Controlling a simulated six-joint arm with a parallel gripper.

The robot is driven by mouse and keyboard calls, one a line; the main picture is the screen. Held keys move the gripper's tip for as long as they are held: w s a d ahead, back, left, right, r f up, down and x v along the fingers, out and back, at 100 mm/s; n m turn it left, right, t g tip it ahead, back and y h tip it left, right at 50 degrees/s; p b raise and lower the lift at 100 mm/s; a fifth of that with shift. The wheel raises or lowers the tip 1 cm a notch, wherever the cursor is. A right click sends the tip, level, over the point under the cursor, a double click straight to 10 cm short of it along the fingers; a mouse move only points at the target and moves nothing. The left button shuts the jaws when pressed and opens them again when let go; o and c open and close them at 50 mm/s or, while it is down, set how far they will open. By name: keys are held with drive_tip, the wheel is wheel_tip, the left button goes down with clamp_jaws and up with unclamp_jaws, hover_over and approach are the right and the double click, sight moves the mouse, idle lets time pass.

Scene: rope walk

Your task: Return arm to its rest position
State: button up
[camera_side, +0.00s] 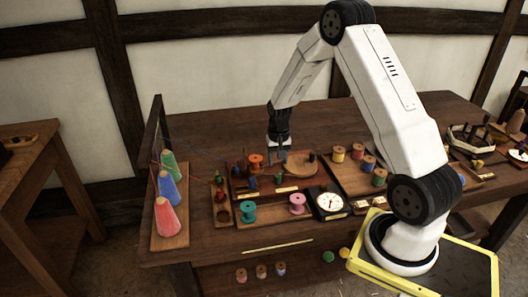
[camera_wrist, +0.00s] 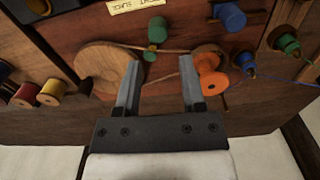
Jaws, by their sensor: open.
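My gripper (camera_side: 278,152) hangs over the wooden board (camera_side: 242,188) in the middle of the table, pointing down. In the wrist view my gripper (camera_wrist: 158,82) has its two fingers apart with nothing between them but bare board and a thin cord below. An orange spool (camera_wrist: 211,72) lies just right of the right finger; I cannot tell whether they touch. A round wooden disc (camera_wrist: 105,68) lies partly behind the left finger. A green spool (camera_wrist: 157,31) stands beyond the fingertips.
Three cones, green, blue and red (camera_side: 167,217), stand on a rack at the left. A white dial (camera_side: 329,202), a teal spool (camera_side: 248,211) and a pink spool (camera_side: 297,203) sit along the front. Several spools (camera_side: 357,152) stand on a tray to the right.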

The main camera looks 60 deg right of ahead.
drive_tip(key=shift+r, duration=0.15)
drive_tip(key=s+a+r+n+t, duration=0.1)
drive_tip(key=s+a+r+n, duration=0.2)
drive_tip(key=a, duration=0.4)
drive_tip(key=s+a+r+n, duration=0.3)
drive_tip(key=s+a, duration=0.1)
drive_tip(key=a, duration=0.3)
drive_tip(key=s+a+r+n+t, duration=0.1)
drive_tip(key=s+a+r+n, duration=0.2)
drive_tip(key=a, duration=0.5)
drive_tip(key=shift+s+r+n+t, duration=0.3)
drive_tip(key=shift+s+r, duration=0.1)
drive_tip(key=shift+s, duration=0.35)
